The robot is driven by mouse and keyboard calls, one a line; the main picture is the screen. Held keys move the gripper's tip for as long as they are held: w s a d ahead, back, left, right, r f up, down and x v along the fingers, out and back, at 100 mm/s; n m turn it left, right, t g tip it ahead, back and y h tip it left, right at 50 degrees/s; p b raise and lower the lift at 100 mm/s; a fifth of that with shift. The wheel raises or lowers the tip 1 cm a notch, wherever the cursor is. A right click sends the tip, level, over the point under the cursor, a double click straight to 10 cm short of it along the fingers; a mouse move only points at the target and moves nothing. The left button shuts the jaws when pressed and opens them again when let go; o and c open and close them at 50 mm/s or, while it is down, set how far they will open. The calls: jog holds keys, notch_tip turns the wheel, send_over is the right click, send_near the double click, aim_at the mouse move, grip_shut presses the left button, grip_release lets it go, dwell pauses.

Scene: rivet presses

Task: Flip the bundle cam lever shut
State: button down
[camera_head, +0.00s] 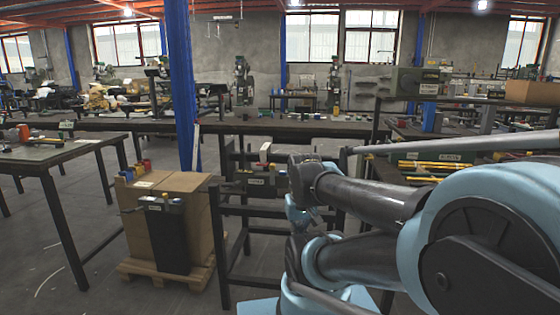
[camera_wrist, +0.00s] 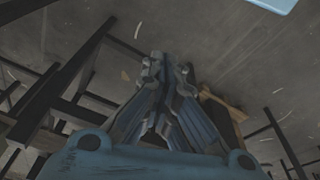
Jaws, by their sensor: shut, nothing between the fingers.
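My gripper (camera_wrist: 167,62) shows in the wrist view, its fingers closed together with nothing between them, over the grey floor. My arm fills the right of the head view and hides part of the rack there. I cannot make out the cam lever for certain. Several small labelled units with knobs or levers are in the head view: one on the middle rack (camera_head: 258,182), one on the side of the cardboard stack (camera_head: 155,205), and a green one by yellow bars (camera_head: 440,157) at right. The labels are too small to read. My gripper touches none of them.
The cardboard stack (camera_head: 180,185) stands on a wooden pallet (camera_head: 150,275). A dark table (camera_head: 60,150) is at left, a blue column (camera_head: 183,90) behind. A long bench (camera_head: 290,127) crosses the back. Open floor lies between table and stack. Rack legs and bars surround the gripper below.

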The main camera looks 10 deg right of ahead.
notch_tip(320, 180, up, 20)
jog(key=n+t, duration=0.2)
send_over(272, 174)
jog(key=shift+w+d+r+y, duration=0.1)
jog(key=shift+w+y, duration=0.2)
jog(key=x, duration=1)
jog(key=shift+s, duration=0.2)
jog(key=shift+s, duration=0.1)
